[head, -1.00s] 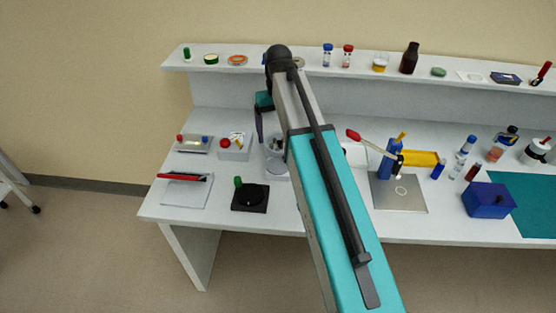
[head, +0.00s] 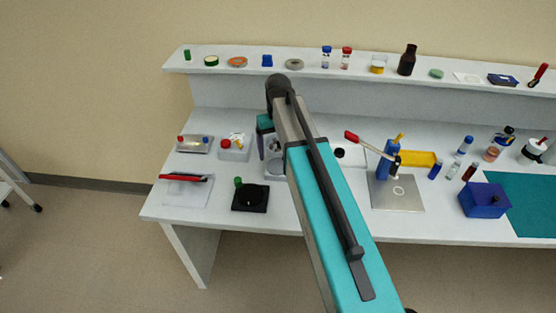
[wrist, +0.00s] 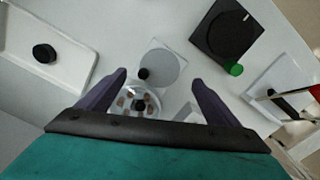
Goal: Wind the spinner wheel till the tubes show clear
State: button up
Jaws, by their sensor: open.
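The spinner shows in the wrist view as a white unit with a pale grey wheel (wrist: 163,73) and a black knob (wrist: 144,73) at the wheel's left edge. Beside it, nearer my wrist, is a clear round bowl (wrist: 128,98) with several brownish tubes around a dark hub. How clear the tubes are is too small to tell. My gripper (wrist: 158,77) is open, with its purple fingers on either side of the wheel and knob in the picture; contact cannot be told. In the head view my arm partly hides the spinner (head: 274,151).
A black square plate with a dark disc and green knob (head: 250,196) stands close by at the front. A white tray with a red-handled tool (head: 186,178) lies left. A lever press (head: 392,165) and blue box (head: 486,200) stand right.

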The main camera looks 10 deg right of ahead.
aim_at(278, 166)
jog(key=shift+f+p, duration=0.95)
jog(key=shift+f, duration=2.25)
jog(key=c, duration=1.1)
jog(key=shift+o, duration=0.2)
jog(key=shift+m, duration=0.4)
